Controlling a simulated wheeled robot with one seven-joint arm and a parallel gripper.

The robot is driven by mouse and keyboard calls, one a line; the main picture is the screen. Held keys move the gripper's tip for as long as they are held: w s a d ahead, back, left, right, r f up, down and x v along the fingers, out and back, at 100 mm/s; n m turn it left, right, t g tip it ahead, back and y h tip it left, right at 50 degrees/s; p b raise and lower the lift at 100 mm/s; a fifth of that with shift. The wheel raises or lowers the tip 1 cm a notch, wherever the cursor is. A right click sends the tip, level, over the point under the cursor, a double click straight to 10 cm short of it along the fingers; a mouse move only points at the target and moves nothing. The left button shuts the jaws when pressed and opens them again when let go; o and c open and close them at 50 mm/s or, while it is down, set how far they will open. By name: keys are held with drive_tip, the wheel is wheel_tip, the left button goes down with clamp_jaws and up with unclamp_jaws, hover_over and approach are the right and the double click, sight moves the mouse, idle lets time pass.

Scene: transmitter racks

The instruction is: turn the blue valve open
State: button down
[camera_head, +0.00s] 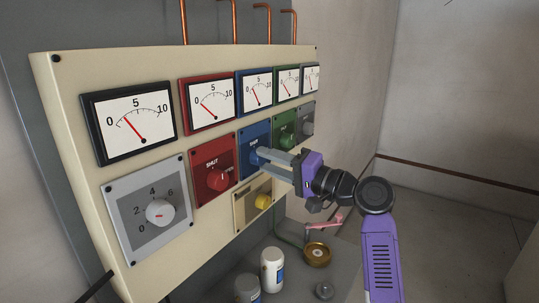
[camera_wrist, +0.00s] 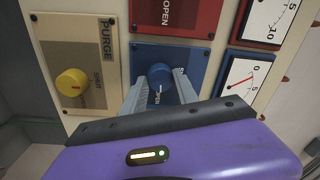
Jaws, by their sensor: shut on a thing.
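The blue valve (camera_wrist: 159,75) is a round blue knob on a blue plate (camera_wrist: 143,53), with a white pointer line on it. In the head view the blue plate (camera_head: 246,142) sits between the red and green plates, and my gripper's fingers partly cover its knob. My gripper (camera_head: 262,163) reaches the panel from the right. In the wrist view its two grey fingers (camera_wrist: 160,86) stand on either side of the blue knob and are shut on it. The plate's lettering is partly hidden by the fingers.
The red valve (camera_head: 217,180) is left of the blue one, the green valve (camera_head: 288,139) right. The yellow purge knob (camera_head: 263,201) is just below. Gauges (camera_head: 257,89) line the panel above.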

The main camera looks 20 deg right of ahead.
drive_tip(key=shift+d+m+p, duration=0.1)
drive_tip(key=shift+m+p, duration=0.25)
drive_tip(key=shift+m, duration=0.25)
drive_tip(key=c, duration=0.9)
unclamp_jaws()
drive_tip(key=shift+c, duration=0.2)
drive_tip(key=shift+s, duration=0.1)
drive_tip(key=b+v, duration=0.2)
drive_tip(key=v, duration=0.5)
drive_tip(key=shift+s+d, duration=0.2)
drive_tip(key=shift+s, duration=0.05)
